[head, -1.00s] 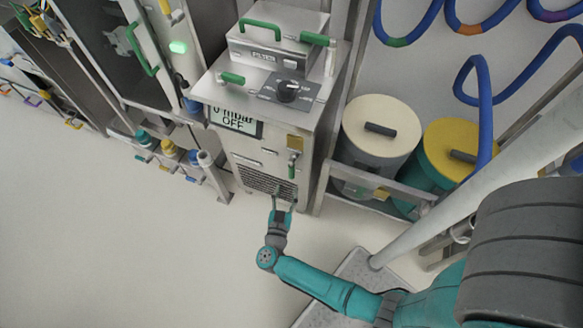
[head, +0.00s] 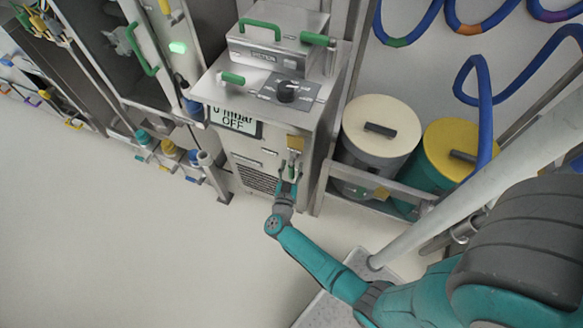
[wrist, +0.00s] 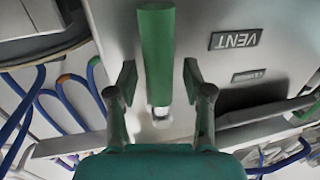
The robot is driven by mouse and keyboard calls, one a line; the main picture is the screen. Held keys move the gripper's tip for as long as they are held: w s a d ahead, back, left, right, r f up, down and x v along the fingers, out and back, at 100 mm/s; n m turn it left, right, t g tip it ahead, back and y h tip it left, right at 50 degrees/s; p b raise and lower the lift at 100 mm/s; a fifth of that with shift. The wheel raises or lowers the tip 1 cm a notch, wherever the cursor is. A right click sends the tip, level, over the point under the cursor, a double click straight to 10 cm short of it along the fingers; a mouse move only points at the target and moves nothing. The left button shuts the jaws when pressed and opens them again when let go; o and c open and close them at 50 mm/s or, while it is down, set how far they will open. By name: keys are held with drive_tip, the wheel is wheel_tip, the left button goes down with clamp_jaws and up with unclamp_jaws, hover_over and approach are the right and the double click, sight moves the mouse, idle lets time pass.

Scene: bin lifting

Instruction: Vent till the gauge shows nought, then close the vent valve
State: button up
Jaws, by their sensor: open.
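The gauge (head: 233,120) is a display on the front of a grey metal unit. It reads 0 mbar and OFF, with the top of the upper line cut off by the housing edge. The vent valve has a green lever (wrist: 156,45), below a brass-coloured block (head: 295,143) on the unit's front. In the head view the lever points down and is partly hidden by my gripper (head: 290,172). In the wrist view my gripper (wrist: 159,80) is open, its fingers on either side of the lever with gaps. A VENT label (wrist: 235,38) is beside the lever.
A dark knob (head: 287,91) and a green handle (head: 232,77) are on the unit's top. A cream-lidded drum (head: 378,125) and a yellow-lidded drum (head: 462,150) stand behind a rail to the right. The floor (head: 130,250) at front left is clear.

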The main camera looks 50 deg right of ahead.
drive_tip(key=shift+c, duration=0.3)
clamp_jaws()
